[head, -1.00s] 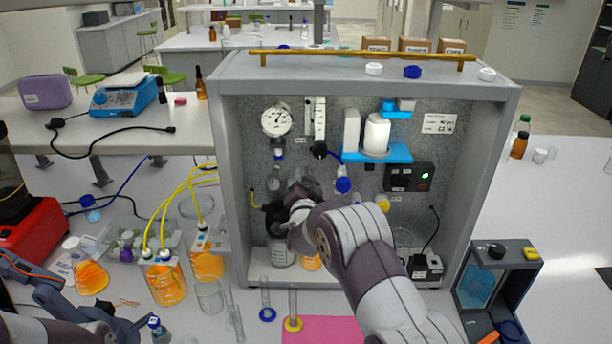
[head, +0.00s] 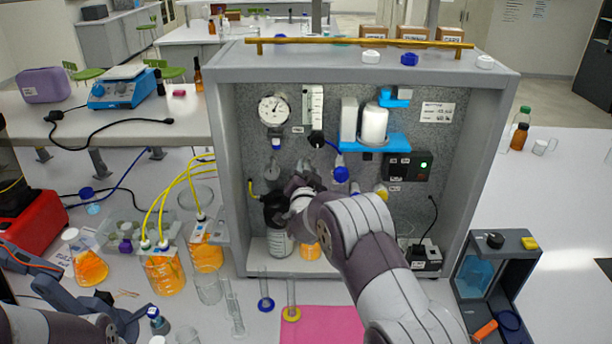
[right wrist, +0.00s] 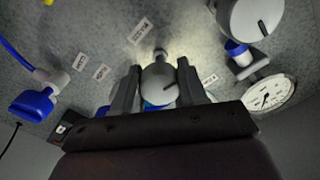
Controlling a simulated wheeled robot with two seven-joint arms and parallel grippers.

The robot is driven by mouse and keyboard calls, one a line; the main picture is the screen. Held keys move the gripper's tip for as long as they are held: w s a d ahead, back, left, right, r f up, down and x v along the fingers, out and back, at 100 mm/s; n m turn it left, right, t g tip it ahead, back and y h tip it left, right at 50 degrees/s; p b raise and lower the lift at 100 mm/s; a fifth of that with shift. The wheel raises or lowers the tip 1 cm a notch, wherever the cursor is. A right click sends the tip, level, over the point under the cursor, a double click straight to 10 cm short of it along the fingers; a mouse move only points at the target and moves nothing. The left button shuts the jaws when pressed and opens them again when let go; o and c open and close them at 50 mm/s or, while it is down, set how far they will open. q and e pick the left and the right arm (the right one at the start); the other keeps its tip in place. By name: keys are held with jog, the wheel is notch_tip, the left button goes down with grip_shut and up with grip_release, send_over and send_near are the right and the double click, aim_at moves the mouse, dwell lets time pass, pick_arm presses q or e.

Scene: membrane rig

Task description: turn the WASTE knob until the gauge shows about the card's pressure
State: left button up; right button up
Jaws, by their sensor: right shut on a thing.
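My left gripper (head: 95,315) is low at the left, away from the panel.
A dark-topped bottle (head: 278,240) stands just below my right gripper. Another pale knob (right wrist: 250,16) is near the gauge. Yellow tubes (head: 182,190) run to orange-filled bottles (head: 163,272) at the left.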

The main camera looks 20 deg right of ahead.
jog(key=n+b, duration=0.2)
jog(key=n, duration=0.1)
jog(key=shift+f, duration=0.1)
jog(key=shift+n+b, duration=0.6)
jog(key=shift+n, duration=1.7)
jog(key=shift+r, duration=0.2)
jog(key=o, duration=1.1)
jog(key=shift+c, duration=0.2)
jog(key=shift+s, duration=0.1)
jog(key=shift+b, duration=0.3)
